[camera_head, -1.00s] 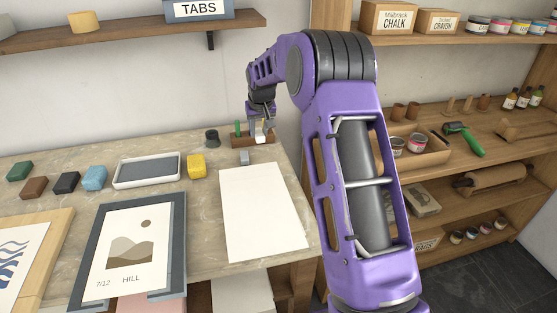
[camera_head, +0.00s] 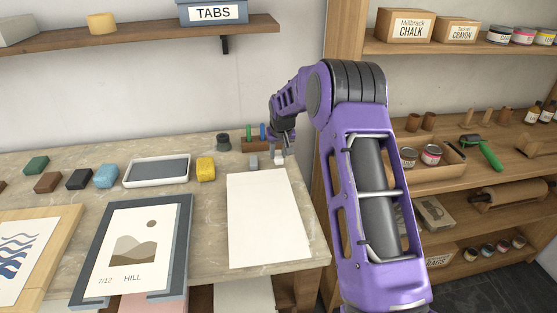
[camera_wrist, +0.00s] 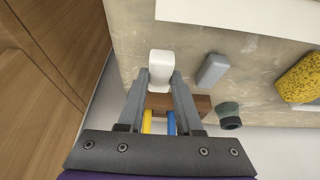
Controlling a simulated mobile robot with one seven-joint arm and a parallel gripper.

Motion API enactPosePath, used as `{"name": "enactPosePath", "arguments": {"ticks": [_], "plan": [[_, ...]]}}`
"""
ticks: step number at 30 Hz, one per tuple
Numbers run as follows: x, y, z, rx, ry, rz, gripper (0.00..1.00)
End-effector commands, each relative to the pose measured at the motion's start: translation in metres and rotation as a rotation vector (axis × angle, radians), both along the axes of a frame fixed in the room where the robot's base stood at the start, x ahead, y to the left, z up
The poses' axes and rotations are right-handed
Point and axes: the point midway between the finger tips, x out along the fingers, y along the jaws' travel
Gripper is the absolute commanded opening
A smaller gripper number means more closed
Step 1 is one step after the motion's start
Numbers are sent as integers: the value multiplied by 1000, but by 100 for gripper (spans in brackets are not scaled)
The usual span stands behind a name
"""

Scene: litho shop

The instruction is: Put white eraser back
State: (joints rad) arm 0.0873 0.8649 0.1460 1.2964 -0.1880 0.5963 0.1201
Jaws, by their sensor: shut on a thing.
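The white eraser (camera_wrist: 160,68) is a small rounded white block between my fingertips. My gripper (camera_wrist: 161,80) is shut on it, and it also shows in the head view (camera_head: 279,160) below the fingers. It is at the back right of the table; I cannot tell whether it touches the surface. A grey block (camera_head: 253,161) lies just left of it and shows in the wrist view (camera_wrist: 212,70). A wooden holder (camera_head: 250,147) with green and blue sticks stands behind; the wrist view shows a yellow and a blue stick at the holder (camera_wrist: 198,103).
A white paper sheet (camera_head: 270,215) lies in front of the eraser. A dark round pot (camera_head: 223,142), a yellow sponge (camera_head: 205,168) and a white-rimmed tray (camera_head: 157,170) are to the left. A wooden shelf unit (camera_head: 333,120) stands right of the table.

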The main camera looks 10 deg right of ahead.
Motion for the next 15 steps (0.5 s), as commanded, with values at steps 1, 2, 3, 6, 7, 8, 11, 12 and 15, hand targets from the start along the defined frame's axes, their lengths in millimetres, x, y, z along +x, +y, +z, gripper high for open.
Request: {"name": "enactPosePath", "arguments": {"ticks": [1, 2, 3, 6, 7, 8, 11, 12, 15], "plan": [[-1, 0, -10, 0, 4, 0, 0], [-1, 0, -15, 0, 5, 0, 0], [-1, 0, -20, 0, 4, -1, 0], [0, 0, -26, 0, 2, -1, 0], [0, 0, -26, 0, 1, -1, 0], [0, 0, -25, 0, 1, -1, 0], [0, 0, -25, 0, 1, -1, 0], [0, 0, -25, 0, 1, -1, 0], [0, 0, -29, 0, 1, -1, 0]]}}
